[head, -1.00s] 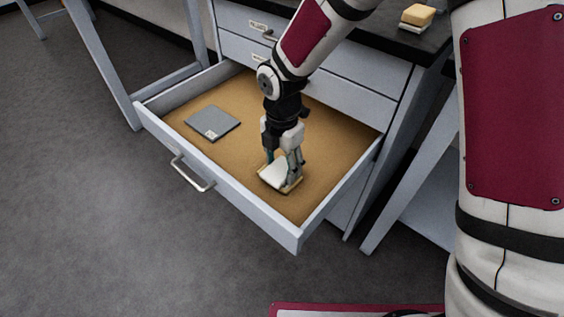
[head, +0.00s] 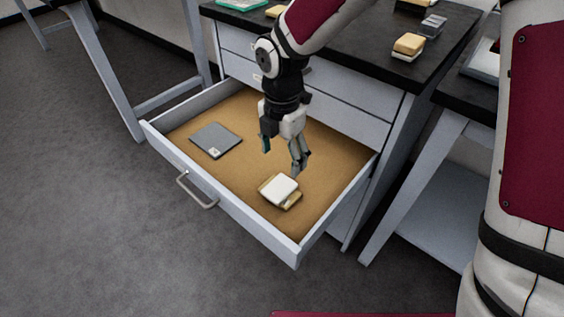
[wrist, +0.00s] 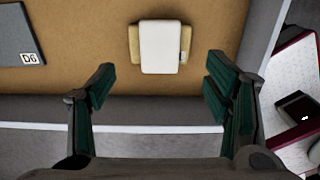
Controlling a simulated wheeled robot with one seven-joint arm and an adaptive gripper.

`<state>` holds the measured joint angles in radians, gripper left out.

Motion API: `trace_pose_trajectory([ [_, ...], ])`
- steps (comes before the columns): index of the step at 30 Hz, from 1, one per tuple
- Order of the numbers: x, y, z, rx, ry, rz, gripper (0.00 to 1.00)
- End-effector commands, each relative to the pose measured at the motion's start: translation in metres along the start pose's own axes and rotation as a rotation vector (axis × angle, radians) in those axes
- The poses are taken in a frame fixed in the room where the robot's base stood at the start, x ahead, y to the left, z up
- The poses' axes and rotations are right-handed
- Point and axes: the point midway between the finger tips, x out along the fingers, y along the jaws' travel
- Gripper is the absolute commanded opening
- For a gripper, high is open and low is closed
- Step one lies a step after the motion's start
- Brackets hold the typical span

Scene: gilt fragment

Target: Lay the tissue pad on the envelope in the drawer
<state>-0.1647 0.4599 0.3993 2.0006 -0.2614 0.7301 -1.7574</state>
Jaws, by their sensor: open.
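The white tissue pad (head: 279,188) lies flat on a tan piece (head: 292,204), which looks like the envelope, on the drawer floor. In the wrist view the white pad (wrist: 160,47) lies across the tan piece (wrist: 186,42), whose ends show on both sides; the pad's near edge overhangs it. My gripper (head: 283,157) is open and empty, above and apart from the pad. In the wrist view its fingers (wrist: 158,82) are spread wide, nearer the camera than the pad. The drawer (head: 240,215) is pulled out.
A flat grey piece (head: 216,139) labelled D6 lies in the drawer's left part. Several small objects, including a tan-topped block (head: 408,44), stand on the black counter (head: 370,60). A second bench (head: 468,95) stands at right.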

Motion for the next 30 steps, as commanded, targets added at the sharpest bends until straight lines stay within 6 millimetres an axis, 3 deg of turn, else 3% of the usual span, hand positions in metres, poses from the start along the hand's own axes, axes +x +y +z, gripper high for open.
trace_pose_trajectory([
  [4, -0.018, 0.0, 0.001, 0.0, -0.001, 0.001, 0.71],
  [15, -0.024, -0.001, 0.001, 0.003, -0.001, 0.0, 0.71],
  [19, -0.037, -0.013, 0.005, 0.083, -0.02, -0.006, 0.71],
  [23, -0.071, -0.05, 0.015, 0.313, -0.066, -0.02, 0.71],
  [30, -0.138, -0.149, 0.014, 0.928, -0.141, -0.021, 0.71],
])
